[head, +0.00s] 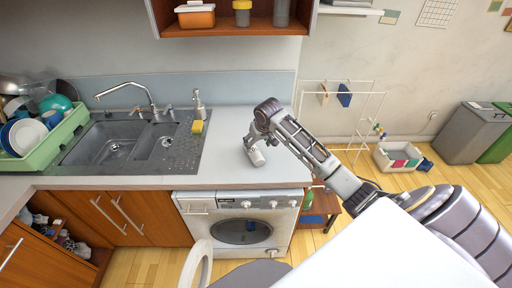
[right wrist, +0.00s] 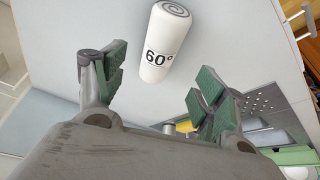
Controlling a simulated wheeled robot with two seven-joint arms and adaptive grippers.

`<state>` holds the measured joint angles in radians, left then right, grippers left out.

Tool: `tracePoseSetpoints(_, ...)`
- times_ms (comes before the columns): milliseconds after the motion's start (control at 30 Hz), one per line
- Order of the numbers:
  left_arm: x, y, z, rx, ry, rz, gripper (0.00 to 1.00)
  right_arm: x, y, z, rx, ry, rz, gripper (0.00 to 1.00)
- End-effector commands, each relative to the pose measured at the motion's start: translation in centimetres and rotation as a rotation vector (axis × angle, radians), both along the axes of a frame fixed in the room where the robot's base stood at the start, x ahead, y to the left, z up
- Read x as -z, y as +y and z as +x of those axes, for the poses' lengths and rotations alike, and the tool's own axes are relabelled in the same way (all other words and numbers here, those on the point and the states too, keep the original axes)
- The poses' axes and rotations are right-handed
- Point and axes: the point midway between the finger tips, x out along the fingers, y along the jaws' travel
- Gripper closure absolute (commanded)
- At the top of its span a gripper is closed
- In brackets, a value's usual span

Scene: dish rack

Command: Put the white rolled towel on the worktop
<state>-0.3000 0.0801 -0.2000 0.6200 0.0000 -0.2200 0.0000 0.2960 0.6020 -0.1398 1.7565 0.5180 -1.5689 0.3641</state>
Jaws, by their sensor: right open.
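The white rolled towel (head: 257,157) is on the grey worktop (head: 228,165), above the washing machine and just below my right gripper (head: 252,142). In the right wrist view the towel (right wrist: 166,42) shows a spiral end and a black "60°" mark. My right gripper (right wrist: 155,82) has its green-padded fingers spread wide. The towel is beyond the fingertips, with a gap visible between them, and nothing is between the pads. My left gripper is not in view.
The sink (head: 115,145) with its tap is left of the towel, with a yellow sponge (head: 197,127) and a soap dispenser (head: 199,105) beside it. A green dish rack (head: 50,150) stands farther left. The worktop around the towel is clear. A wall shelf (head: 235,28) hangs above.

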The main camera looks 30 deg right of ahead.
Motion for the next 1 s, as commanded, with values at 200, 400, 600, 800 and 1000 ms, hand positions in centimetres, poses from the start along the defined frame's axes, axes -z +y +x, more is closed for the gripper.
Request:
tracePoseSetpoints(200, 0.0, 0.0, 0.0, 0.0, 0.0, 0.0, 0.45, -2.1, 0.1, -0.8, 0.001, 0.0, -0.001, 0.29)
tracePoseSetpoints(400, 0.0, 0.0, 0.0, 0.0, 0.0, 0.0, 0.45, -2.6, 0.2, -1.1, 0.001, 0.001, 0.0, 0.29)
tracePoseSetpoints(600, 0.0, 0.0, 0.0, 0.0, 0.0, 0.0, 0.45, -2.6, 0.2, -1.1, 0.001, 0.001, 0.0, 0.29)
tracePoseSetpoints(800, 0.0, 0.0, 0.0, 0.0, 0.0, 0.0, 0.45, -2.6, 0.2, -1.1, 0.001, 0.0, 0.0, 0.29)
tracePoseSetpoints(1000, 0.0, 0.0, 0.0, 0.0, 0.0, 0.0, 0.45, -2.6, 0.2, -1.1, 0.001, 0.0, 0.0, 0.51)
